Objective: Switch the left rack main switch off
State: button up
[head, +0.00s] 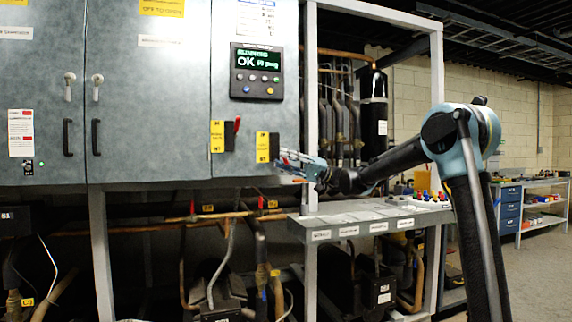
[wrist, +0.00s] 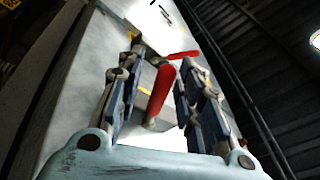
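Two rotary switches with black bodies and yellow labels are on the blue-grey cabinet front in the head view. The left switch (head: 229,136) has its red handle (head: 237,125) pointing up. In the wrist view, a near red handle (wrist: 160,90) lies between the two spread fingers of my gripper (wrist: 163,60), with gaps visible on both sides. A second red handle (wrist: 184,54) shows farther off, beyond the fingertips. The label text is too small to read.
A control panel (head: 256,72) with a lit screen reading "OK" is above the switches. A grey labelled ledge (head: 372,224) runs below my arm. A metal frame post (head: 310,80) stands just right of the cabinet. Pipes and compressors fill the space below.

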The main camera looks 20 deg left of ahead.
jog(key=v, duration=1.2)
jog(key=s+d+f+m+t+h, duration=0.4)
jog(key=s+d+f+h, duration=0.2)
jog(key=s+d+f, duration=0.4)
jog(key=s+d+f+m+t+h, duration=0.4)
jog(key=s+d+f, duration=0.6)
jog(key=d+f, duration=0.8)
jog(key=s+d+f+m+t+h, duration=0.5)
jog(key=s+d+f+h, duration=0.3)
jog(key=s+d+f, duration=0.3)
jog(key=d+f+t, duration=0.1)
jog(key=d+f, duration=0.2)
jog(key=d, duration=0.3)
jog(key=shift+d+f, duration=0.15)
jog(key=shift+f, duration=0.15)
